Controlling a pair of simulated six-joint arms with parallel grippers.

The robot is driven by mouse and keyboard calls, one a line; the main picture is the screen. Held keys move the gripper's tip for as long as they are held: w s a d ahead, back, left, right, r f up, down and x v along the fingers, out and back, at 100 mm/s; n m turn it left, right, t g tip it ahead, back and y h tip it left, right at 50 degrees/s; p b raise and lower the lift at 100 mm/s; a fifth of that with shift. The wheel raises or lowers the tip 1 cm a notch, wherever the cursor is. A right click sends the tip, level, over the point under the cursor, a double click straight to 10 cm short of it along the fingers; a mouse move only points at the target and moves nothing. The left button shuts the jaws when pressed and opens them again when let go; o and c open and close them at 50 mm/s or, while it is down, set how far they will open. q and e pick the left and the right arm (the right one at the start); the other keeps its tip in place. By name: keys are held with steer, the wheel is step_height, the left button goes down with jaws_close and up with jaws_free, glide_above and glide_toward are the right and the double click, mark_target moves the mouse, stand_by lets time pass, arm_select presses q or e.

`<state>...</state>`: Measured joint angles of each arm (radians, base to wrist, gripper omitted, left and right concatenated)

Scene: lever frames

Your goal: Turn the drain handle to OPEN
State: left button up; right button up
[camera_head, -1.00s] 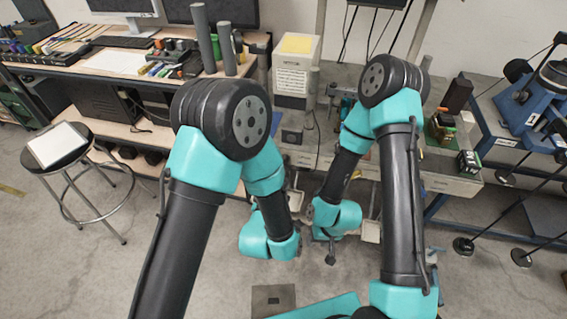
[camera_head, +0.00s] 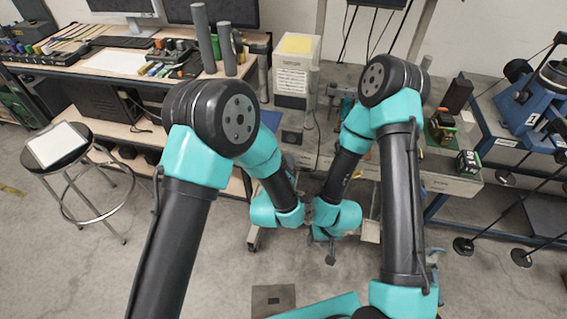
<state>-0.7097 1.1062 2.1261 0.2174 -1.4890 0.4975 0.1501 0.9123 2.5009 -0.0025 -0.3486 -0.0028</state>
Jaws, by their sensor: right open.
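I cannot make out the drain handle or an OPEN mark; no part of either is clear in the head view. My right arm reaches over the workbench (camera_head: 455,184) and folds down, its wrist in front of the bench's lower edge. My right gripper (camera_head: 309,211) shows only as a small dark part at the left side of that wrist; it is open, and I see nothing held in it. My left arm's wrist is just left of the right one. The left gripper is hidden behind its own wrist.
A box with a yellow top (camera_head: 297,44) stands at the back of the bench. A green-based device (camera_head: 440,129) and a small dark box (camera_head: 468,162) lie at its right. A stool (camera_head: 57,145) stands at left, a blue machine (camera_head: 535,100) at right. The front floor has free room.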

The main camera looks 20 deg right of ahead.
arm_select(q)
steer(key=c, duration=0.6)
steer(key=shift+o, duration=0.2)
steer(key=shift+m, duration=0.3)
steer(key=m, duration=1.7)
steer(key=shift+m, duration=0.3)
steer(key=o, duration=0.7)
